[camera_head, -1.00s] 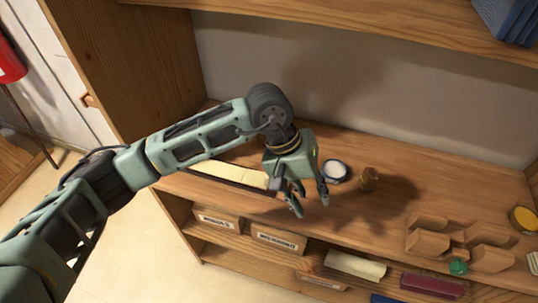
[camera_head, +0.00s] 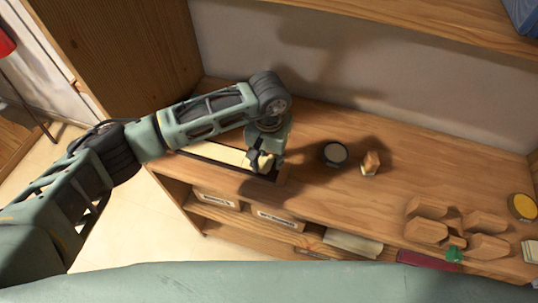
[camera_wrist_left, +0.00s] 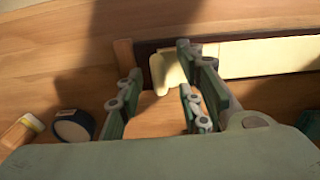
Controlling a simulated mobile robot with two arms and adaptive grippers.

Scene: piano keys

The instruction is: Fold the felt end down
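A cream felt strip (camera_head: 213,152) lies in a dark, narrow tray along the shelf's left front. In the left wrist view the strip (camera_wrist_left: 270,57) runs to the right, and its felt end (camera_wrist_left: 168,72) shows as a paler flap, bent and angled over the tray's left end. My left gripper (camera_head: 262,162) is directly over that end in the head view. In the left wrist view its fingers (camera_wrist_left: 158,78) are apart, with the flap between or just beyond them. I cannot tell whether they touch it. My right gripper is not in view.
Labelled boxes (camera_head: 216,198) sit on the lower shelf.

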